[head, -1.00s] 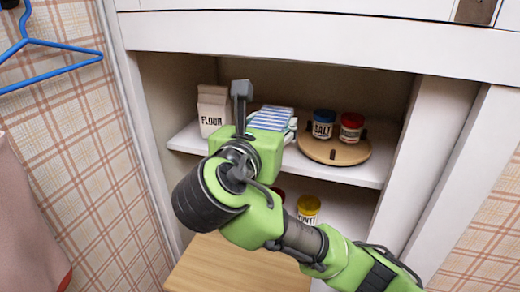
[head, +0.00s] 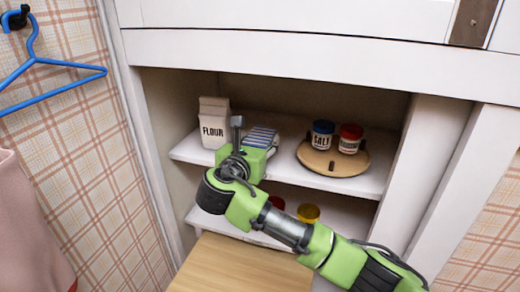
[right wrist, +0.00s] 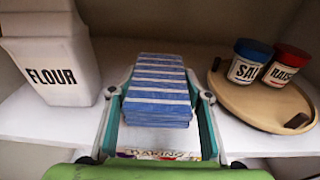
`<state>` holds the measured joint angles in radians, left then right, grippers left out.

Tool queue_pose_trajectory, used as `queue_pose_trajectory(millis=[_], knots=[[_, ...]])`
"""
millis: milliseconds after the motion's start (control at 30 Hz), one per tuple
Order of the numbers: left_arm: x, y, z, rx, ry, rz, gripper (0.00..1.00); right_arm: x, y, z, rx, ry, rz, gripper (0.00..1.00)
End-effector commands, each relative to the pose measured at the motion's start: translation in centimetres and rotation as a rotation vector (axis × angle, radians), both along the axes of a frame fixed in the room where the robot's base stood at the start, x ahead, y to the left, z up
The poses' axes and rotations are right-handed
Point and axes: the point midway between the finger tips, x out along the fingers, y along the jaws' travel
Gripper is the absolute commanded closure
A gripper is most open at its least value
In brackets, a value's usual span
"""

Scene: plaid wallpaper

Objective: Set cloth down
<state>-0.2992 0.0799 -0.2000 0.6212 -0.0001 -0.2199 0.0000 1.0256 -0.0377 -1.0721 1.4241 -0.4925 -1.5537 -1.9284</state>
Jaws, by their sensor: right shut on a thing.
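A folded blue and white striped cloth (right wrist: 158,90) is held between the fingers of my right gripper (right wrist: 158,98). In the head view the cloth (head: 262,136) shows just beyond the green gripper body, over the upper shelf (head: 290,165). The cloth is level, between the flour carton and the round wooden board. I cannot tell whether it touches the shelf. The fingers hide its sides and near underside. My left gripper is not in view.
A flour carton (right wrist: 50,60) stands left of the cloth. A round wooden board (head: 335,160) on the right bears a salt jar (head: 322,135) and a red-lidded raisins jar (head: 350,138). A yellow jar (head: 309,213) stands on the lower shelf. A blue hanger (head: 50,90) hangs at left.

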Motion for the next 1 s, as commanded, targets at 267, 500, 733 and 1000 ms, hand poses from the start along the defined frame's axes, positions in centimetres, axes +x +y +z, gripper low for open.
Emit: queue_pose_trajectory(millis=[267,500,733,1000], knots=[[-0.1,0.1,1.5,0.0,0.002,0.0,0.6,0.4,0.0,-3.1,-0.003,0.002,-0.001,0.76],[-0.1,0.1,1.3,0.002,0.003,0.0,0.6,0.4,0.0,-3.5,-0.001,-0.001,0.0,0.76],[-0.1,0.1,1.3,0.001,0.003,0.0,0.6,0.4,0.0,-3.8,-0.001,0.0,0.0,0.38],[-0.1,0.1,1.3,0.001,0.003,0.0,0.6,0.4,0.0,-3.8,-0.001,0.0,0.0,0.38]])
